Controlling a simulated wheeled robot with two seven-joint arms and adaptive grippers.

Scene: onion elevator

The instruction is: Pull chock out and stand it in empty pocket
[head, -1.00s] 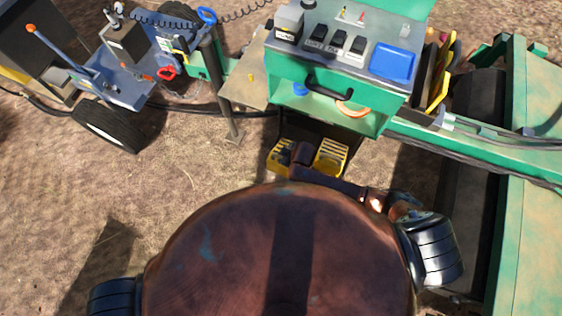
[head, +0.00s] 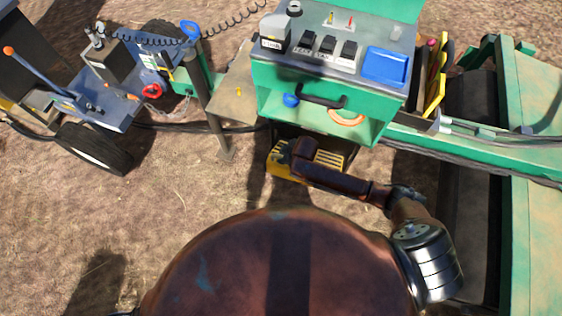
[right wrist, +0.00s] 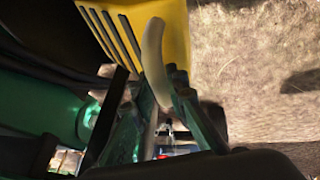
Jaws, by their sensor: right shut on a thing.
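A yellow slotted chock (head: 283,168) shows low under the green console in the head view, partly behind my right arm. In the right wrist view a yellow slotted chock (right wrist: 135,25) fills the top, beside a pale curved piece (right wrist: 155,60). The gripper is shut on the chock; the exact contact is dark and unclear. I cannot make out an empty pocket. My left gripper is out of view.
The green console (head: 315,95) with switches, a blue tray (head: 386,64) and a dark handle stands above the chocks. A post (head: 210,110) stands to its left. A green beam (head: 470,148) with hoses runs right. Bare ground (head: 180,195) lies open at the left.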

